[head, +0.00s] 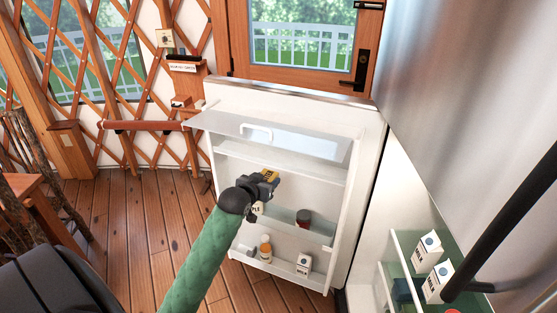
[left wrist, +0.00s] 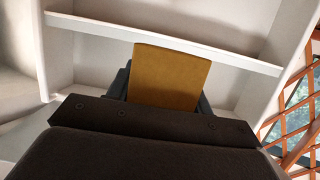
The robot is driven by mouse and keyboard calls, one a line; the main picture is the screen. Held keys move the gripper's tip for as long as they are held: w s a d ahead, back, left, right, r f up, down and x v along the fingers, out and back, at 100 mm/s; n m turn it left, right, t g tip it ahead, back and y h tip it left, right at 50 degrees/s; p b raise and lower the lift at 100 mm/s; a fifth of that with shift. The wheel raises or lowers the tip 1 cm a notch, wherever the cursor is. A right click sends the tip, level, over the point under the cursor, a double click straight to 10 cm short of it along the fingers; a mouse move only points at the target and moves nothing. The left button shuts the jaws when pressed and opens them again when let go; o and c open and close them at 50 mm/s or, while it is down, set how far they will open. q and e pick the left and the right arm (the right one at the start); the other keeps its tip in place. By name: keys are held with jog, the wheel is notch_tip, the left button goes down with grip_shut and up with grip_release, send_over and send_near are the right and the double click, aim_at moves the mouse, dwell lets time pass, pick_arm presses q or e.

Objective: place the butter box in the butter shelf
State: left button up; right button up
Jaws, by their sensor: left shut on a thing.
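The yellow butter box (head: 271,176) is between the fingers of my left gripper (head: 264,180), which is shut on it. In the left wrist view the butter box (left wrist: 170,77) stands out beyond the gripper, in front of a white shelf edge. The gripper is in front of the open fridge door (head: 365,200), at the height of its middle part. The butter shelf at the top of the door has a see-through lid (head: 300,144) with a white handle (head: 257,132). The lid looks raised. My right gripper is not in view.
More milk cartons (head: 428,248) stand inside the fridge at right. A wooden wall post and lattice lie left of the door.

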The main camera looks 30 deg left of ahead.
pick_arm(q)
jog(key=a+r, duration=0.2)
jog(key=a, duration=0.1)
jog(key=p, duration=0.6)
send_over(279, 159)
jog(key=shift+s+d+r+y, duration=0.1)
jog(key=shift+s+d+y, duration=0.05)
jog(key=shift+s+y, duration=0.15)
jog(key=shift+w, duration=0.2)
notch_tip(279, 159, down, 3)
jog(key=shift+r+p, duration=0.2)
jog(key=shift+p, duration=0.95)
jog(key=shift+f, duration=0.5)
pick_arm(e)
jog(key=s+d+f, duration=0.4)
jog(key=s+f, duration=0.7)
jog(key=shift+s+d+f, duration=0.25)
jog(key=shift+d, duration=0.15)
pick_arm(q)
jog(key=shift+f, duration=0.1)
